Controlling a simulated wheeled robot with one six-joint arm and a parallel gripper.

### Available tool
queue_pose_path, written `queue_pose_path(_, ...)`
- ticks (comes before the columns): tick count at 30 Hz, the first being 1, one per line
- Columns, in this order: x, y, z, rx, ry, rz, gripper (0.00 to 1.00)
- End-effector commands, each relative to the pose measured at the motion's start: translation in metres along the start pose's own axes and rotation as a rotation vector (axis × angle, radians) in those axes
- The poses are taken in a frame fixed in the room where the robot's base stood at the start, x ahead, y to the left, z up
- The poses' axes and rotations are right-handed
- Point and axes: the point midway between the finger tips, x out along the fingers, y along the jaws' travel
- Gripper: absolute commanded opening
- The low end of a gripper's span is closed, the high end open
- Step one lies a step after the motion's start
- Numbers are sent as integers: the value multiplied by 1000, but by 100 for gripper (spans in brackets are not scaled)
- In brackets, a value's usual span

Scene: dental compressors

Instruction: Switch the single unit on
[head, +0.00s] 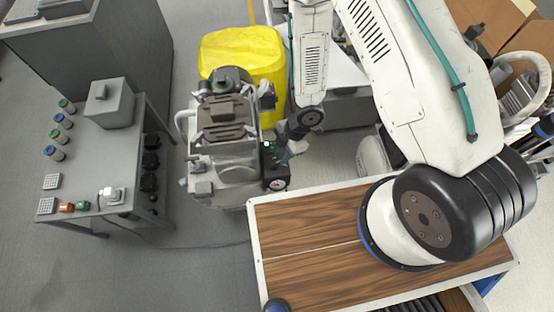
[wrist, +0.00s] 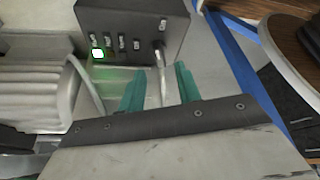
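The compressor unit (head: 226,150) stands on the floor in the middle of the head view, grey with a dark ribbed top. A dark control box (head: 274,172) is on its right side, with a small green light (head: 266,144). In the wrist view the box (wrist: 120,20) has a row of small switches and a bright white-green lit one (wrist: 97,53). A metal lever or rod (wrist: 160,58) sticks out from the box towards my gripper. My gripper (wrist: 160,88) has green fingers spread apart, with the rod between them; I cannot tell whether they touch it. In the head view it is beside the box, partly hidden.
A yellow container (head: 257,60) stands behind the unit. A grey table (head: 95,150) with bottles, a grey box and small parts is on the left. A wood-topped surface (head: 310,235) is in front at the right. Grey floor is free between table and unit.

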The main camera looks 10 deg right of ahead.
Motion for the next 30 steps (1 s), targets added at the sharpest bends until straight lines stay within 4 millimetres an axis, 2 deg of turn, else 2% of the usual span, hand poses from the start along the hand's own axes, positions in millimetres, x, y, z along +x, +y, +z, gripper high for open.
queue_pose_path(3,20,-1,0,0,-1,-3,34)
queue_pose_path(9,41,0,0,0,-1,-1,34)
queue_pose_path(19,45,0,0,1,-2,1,34)
queue_pose_path(20,45,0,0,1,-2,1,31)
queue_pose_path(23,45,0,0,1,-2,1,3)
queue_pose_path(24,45,0,0,1,-2,1,0)
queue_pose_path(30,45,0,0,16,-2,7,0)
